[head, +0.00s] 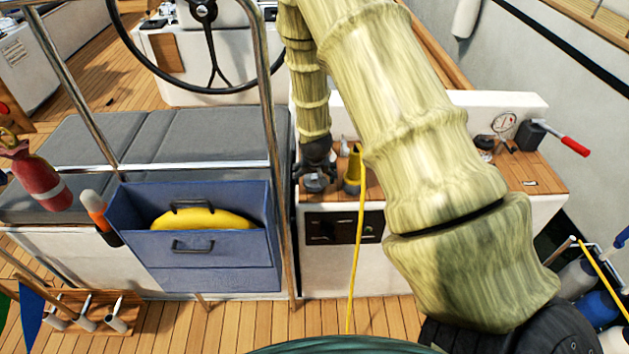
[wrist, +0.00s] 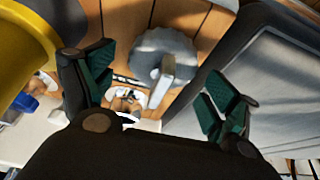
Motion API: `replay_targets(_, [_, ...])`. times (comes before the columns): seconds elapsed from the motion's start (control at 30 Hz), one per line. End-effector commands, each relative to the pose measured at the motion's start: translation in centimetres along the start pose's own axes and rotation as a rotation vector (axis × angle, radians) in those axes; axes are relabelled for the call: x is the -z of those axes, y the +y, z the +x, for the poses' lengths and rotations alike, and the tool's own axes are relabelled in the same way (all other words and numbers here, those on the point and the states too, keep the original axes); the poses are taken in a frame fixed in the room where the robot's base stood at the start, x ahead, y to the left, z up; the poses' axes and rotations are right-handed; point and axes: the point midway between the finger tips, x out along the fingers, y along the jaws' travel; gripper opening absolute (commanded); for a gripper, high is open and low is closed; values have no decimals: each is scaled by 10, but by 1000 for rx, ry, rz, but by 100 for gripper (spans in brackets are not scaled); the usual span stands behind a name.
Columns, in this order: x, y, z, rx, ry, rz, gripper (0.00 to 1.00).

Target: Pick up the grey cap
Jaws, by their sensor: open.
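The grey cap (head: 316,184) lies on the wooden top (head: 375,185) of the white cockpit box in the head view, right under my gripper (head: 315,163), which partly hides it. In the wrist view the grey cap (wrist: 158,52) is a round grey disc with a raised pale bar across it. My gripper (wrist: 155,88) is open there, with its green-padded fingers apart to the left and right of the cap. The cap shows beyond the fingertips, and nothing is seen between the pads. I cannot tell the exact height gap.
A yellow cone-shaped object (head: 353,170) with a yellow hose stands close to the right of the cap. A steel rail (head: 270,130) rises to the left, beside grey cushions (head: 215,138) and a blue bag (head: 215,262). A red-handled winch part (head: 545,137) is at the far right.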

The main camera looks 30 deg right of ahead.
Motion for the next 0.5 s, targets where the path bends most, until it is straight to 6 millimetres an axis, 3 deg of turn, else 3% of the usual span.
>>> replay_targets(0.33, [0,0,4,0,0,0,87])
replay_targets(0.5, [0,0,4,0,0,0,58])
